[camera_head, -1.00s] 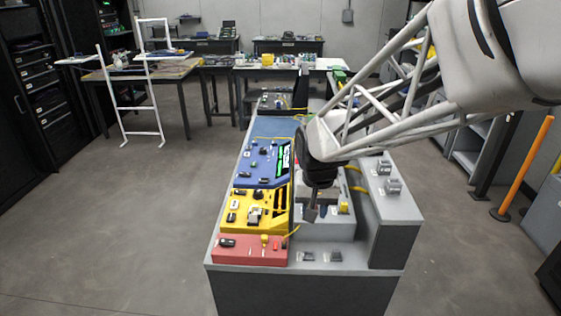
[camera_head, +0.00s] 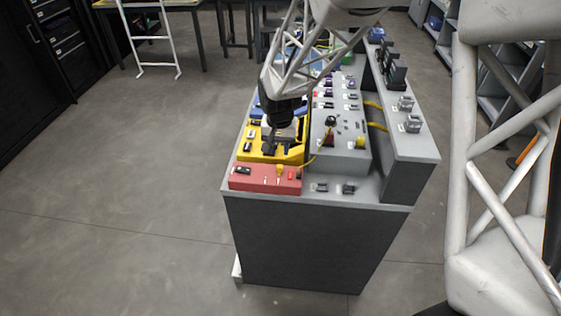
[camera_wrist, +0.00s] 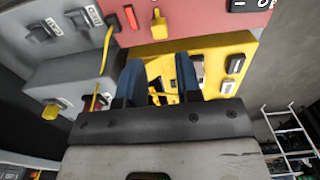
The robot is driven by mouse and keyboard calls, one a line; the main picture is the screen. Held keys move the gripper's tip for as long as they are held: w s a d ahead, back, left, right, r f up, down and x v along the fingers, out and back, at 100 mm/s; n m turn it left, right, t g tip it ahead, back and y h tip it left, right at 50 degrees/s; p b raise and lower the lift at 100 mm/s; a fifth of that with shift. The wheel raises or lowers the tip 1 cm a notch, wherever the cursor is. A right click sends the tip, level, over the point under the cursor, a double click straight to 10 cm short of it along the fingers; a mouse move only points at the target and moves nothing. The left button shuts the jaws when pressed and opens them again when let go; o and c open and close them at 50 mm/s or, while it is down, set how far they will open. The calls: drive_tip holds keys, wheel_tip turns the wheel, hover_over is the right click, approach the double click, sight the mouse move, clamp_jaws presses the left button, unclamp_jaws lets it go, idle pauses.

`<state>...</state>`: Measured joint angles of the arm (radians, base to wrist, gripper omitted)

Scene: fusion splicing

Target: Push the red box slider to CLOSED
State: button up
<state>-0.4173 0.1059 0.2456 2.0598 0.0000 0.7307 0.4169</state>
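The red box (camera_head: 262,183) sits at the near left corner of the grey bench. It also shows at the top of the wrist view (camera_wrist: 205,22).
A grey box (camera_head: 350,158) stands right of the yellow box, with yellow cables nearby. Dark switches (camera_head: 348,188) sit on the bench front, right of the red box. A raised grey ledge (camera_head: 415,148) runs along the right. Open floor lies left of the bench.

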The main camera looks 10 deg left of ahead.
sight(279, 166)
drive_tip(key=shift+f, duration=0.15)
drive_tip(key=shift+f, duration=3.75)
clamp_jaws()
